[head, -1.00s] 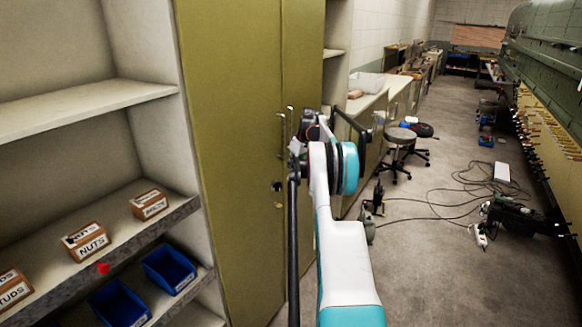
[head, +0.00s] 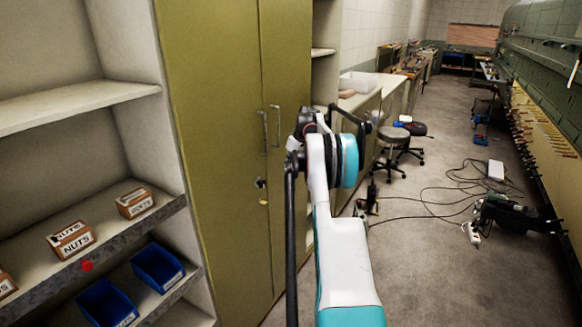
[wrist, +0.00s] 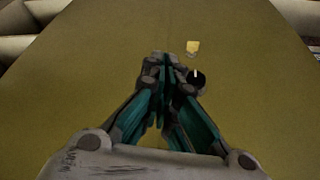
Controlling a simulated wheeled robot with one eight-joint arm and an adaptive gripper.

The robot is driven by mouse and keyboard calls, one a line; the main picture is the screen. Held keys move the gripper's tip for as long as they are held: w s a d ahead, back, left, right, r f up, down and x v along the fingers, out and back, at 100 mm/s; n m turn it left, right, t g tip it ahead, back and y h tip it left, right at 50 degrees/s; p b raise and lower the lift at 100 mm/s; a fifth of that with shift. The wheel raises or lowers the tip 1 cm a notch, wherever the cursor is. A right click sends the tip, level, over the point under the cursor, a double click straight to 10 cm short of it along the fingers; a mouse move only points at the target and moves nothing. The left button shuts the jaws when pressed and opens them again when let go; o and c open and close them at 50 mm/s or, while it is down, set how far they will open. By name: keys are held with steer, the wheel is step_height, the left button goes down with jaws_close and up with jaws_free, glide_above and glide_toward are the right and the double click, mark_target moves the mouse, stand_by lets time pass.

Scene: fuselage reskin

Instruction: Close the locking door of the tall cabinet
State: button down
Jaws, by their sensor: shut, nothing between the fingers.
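The tall olive cabinet (head: 215,90) stands left of centre in the head view. Its two doors look closed or nearly flush; a small gap cannot be ruled out. Each door has a vertical metal handle, the left one (head: 263,130) and the right one (head: 275,125). A black lock (head: 261,183) with a yellow tag-like piece (head: 264,202) below it sits on the left door. In the wrist view my gripper (wrist: 163,62) is shut and empty in front of the olive doors, beside the lock (wrist: 197,79). Contact cannot be told. My arm hides the fingers in the head view.
Open shelves (head: 80,105) with boxes of nuts (head: 71,240) and blue bins (head: 157,266) adjoin the cabinet's left side. To the right are a counter (head: 365,98), a stool (head: 392,135) and cables (head: 440,205) on the floor. The aisle floor between has free room.

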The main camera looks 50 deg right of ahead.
steer(key=v, duration=0.9)
steer(key=shift+w+d+r+p, duration=0.2)
steer(key=shift+w+d+p, duration=0.1)
steer(key=shift+p, duration=0.15)
